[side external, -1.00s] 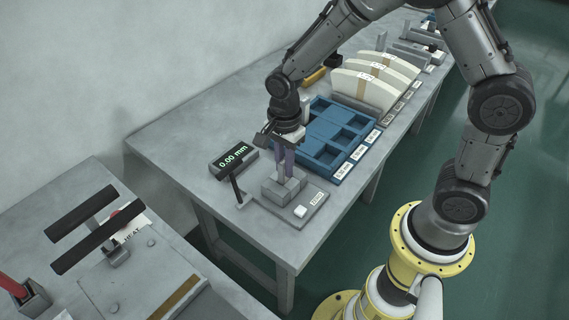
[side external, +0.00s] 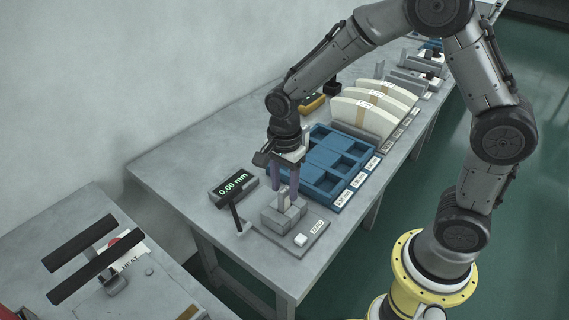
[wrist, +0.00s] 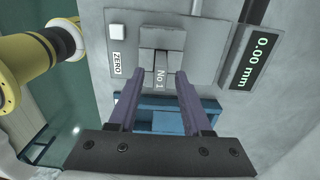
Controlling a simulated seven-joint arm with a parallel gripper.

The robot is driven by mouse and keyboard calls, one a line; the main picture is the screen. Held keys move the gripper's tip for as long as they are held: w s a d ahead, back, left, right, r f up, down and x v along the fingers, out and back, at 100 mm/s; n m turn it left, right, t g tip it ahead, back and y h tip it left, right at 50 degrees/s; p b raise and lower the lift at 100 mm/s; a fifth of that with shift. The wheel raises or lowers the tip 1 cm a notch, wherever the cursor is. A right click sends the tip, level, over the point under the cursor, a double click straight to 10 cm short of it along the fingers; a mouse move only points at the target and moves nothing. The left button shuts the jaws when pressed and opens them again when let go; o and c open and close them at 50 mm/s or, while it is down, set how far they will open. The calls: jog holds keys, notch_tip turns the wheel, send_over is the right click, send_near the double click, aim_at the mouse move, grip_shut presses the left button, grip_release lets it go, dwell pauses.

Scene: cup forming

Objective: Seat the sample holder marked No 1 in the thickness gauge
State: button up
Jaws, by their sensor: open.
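The thickness gauge (side external: 280,222) is a grey base with a block, a white ZERO button (side external: 300,240) and a display (side external: 233,186) reading 0.00 mm. In the wrist view, its plate (wrist: 205,60) lies ahead of the fingers.
A blue tray (side external: 325,182) with compartments and labels lies just behind the gauge. Cream upright plates (side external: 365,108) stand beyond it. A dark post (side external: 236,215) rises close by the gauge. A separate bench with a HEAT press (side external: 100,260) is at the lower left.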

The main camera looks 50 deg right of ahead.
notch_tip(320, 180, up, 9)
jog(key=s+d+r+n+t, duration=0.2)
jog(key=s+r+n, duration=0.1)
jog(key=s+n, duration=0.6)
jog(key=s+d+r+n+t, duration=0.3)
jog(key=s+r+n, duration=0.1)
jog(key=s+n, duration=0.5)
jog(key=shift+s+r+t, duration=0.25)
jog(key=shift+s+t, duration=0.05)
dwell(0.7)
